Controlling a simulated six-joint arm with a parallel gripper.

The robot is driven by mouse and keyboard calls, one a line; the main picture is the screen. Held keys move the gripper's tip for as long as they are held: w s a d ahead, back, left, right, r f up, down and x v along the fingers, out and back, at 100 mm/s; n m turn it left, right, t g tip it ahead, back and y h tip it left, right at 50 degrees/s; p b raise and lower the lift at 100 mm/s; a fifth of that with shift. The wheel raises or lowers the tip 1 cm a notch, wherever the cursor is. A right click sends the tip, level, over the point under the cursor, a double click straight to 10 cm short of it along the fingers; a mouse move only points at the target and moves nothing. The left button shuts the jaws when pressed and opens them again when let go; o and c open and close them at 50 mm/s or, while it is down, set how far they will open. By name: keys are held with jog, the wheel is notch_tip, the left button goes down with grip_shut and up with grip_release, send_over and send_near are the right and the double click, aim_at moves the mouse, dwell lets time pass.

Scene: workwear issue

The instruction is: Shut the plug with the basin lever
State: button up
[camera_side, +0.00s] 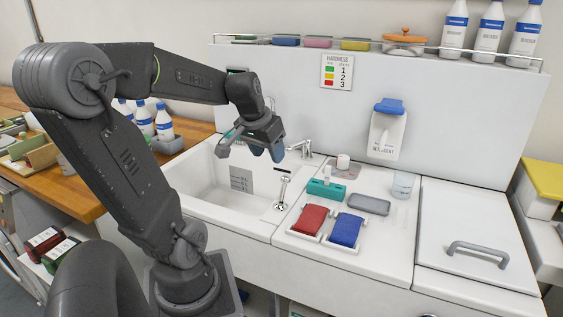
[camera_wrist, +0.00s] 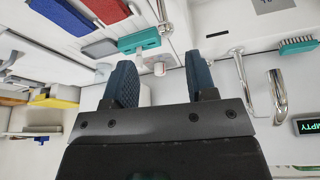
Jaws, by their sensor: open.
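The white basin (camera_side: 205,180) is sunk in the counter. A chrome lever (camera_side: 283,192) stands upright at its right edge; in the wrist view a chrome rod that looks like it (camera_wrist: 161,14) shows at the top edge. My gripper (camera_side: 250,153) hangs over the back of the basin, behind and left of the lever, clear of it. In the wrist view its two blue fingers (camera_wrist: 160,76) are apart, with nothing held between them. The chrome tap (camera_side: 300,147) stands at the basin's back, just right of my gripper. I cannot see the plug.
Right of the lever are a red block (camera_side: 310,219), a blue block (camera_side: 346,230), a teal item (camera_side: 326,190), a grey tray (camera_side: 369,205) and a clear cup (camera_side: 403,184). A green display reads "EMPTY" (camera_wrist: 307,126). A teal brush (camera_wrist: 299,45) lies near the tap.

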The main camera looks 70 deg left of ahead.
jog(key=s+d+r+m+t+h, duration=0.15)
jog(key=d+m, duration=0.55)
jog(key=d, duration=1.4)
jog(key=n+g+h, duration=0.2)
jog(key=n+g, duration=0.3)
jog(key=n, duration=0.2)
send_near(283, 177)
jog(key=shift+t+y, duration=0.25)
jog(key=f, duration=0.4)
jog(key=d+f, duration=0.1)
jog(key=f, duration=0.7)
jog(key=shift+w+d+f, duration=0.15)
jog(key=shift+w+f, duration=0.05)
jog(key=shift+f, duration=0.05)
grip_shut()
